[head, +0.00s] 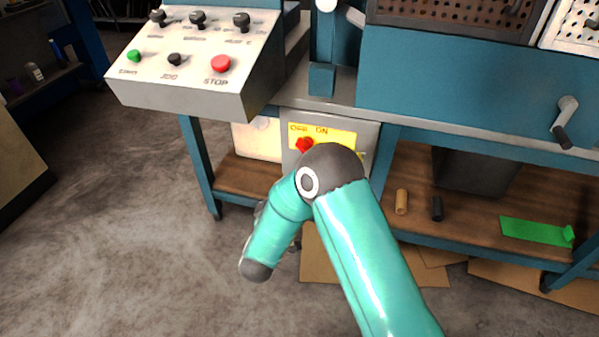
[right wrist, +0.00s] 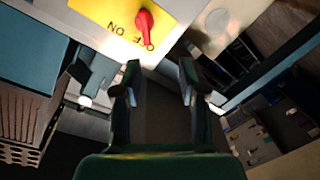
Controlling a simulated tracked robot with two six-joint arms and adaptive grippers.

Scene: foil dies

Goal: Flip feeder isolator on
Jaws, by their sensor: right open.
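The feeder isolator is a red rotary handle (head: 305,145) on a yellow plate (head: 345,137) marked OFF and ON, on a grey box under the bench. My forearm partly hides the plate in the head view. In the right wrist view the red handle (right wrist: 144,22) and yellow plate (right wrist: 105,12) appear upside down at the top; the handle's narrow end lies over the OFF lettering, away from ON. My right gripper (right wrist: 158,82) is open and empty, its fingers apart from the handle. In the head view it is mostly hidden behind my arm. My left gripper is not in view.
A control panel (head: 190,85) with knobs and a red STOP button (head: 221,64) juts out above left. The teal bench (head: 450,100) overhangs the box. A lower shelf (head: 395,165) holds a tan cylinder (head: 401,201), a dark cylinder (head: 437,209) and a green piece (head: 535,231). Floor at left is clear.

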